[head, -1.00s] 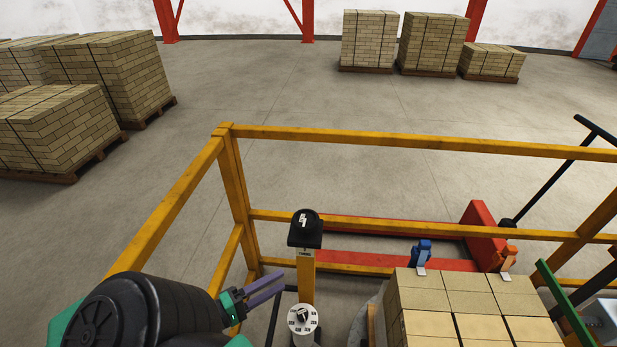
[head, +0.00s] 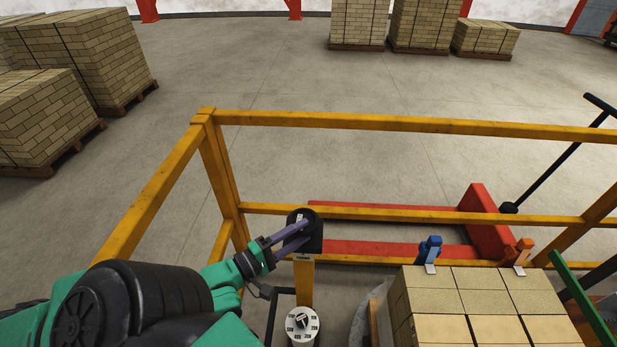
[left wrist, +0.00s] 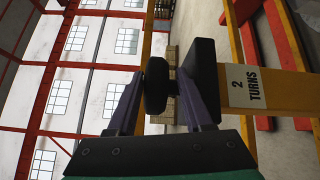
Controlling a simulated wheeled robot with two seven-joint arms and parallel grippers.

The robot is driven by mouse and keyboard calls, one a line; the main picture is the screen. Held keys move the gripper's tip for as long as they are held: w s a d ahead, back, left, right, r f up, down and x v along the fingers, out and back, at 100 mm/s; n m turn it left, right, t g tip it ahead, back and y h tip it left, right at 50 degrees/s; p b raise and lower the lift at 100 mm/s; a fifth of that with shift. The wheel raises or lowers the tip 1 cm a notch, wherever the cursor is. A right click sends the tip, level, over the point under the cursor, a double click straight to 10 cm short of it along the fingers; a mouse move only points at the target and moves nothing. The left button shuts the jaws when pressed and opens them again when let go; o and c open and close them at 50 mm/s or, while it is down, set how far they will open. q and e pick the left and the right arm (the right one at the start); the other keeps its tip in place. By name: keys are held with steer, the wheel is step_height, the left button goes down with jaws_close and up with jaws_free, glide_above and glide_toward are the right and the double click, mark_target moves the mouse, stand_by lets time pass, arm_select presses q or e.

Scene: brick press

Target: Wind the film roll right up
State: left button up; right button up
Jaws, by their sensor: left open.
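A yellow post (head: 304,280) carries a black head (head: 315,237). In the left wrist view the head shows as a black block (left wrist: 204,78) with a round black knob (left wrist: 157,88) on its side, and a label (left wrist: 249,87) on the post reads "2 TURNS". My left gripper (head: 303,232) is at this head. In the left wrist view its open fingers (left wrist: 161,82) stand on either side of the knob; I cannot tell whether they touch it. I cannot make out a film roll for certain. My right gripper is not in view.
A numbered dial (head: 302,322) sits low by the post. Yellow railings (head: 400,123) enclose the area. A brick stack (head: 478,290) with a blue clip (head: 430,252) and an orange clip (head: 518,254) stands at the right. A red pallet truck (head: 487,225) is beyond the rail.

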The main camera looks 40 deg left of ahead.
mark_target(309, 228)
arm_select(q)
steer(key=x, duration=0.2)
steer(key=shift+w+d+r, duration=0.2)
steer(key=shift+r, duration=0.05)
steer(key=shift+w+d, duration=0.15)
steer(key=shift+w, duration=0.1)
steer(key=shift+f, duration=0.1)
steer(key=shift+c, duration=0.9)
jaws_close()
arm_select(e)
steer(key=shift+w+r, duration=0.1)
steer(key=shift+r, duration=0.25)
arm_select(q)
steer(key=shift+m+h, duration=0.3)
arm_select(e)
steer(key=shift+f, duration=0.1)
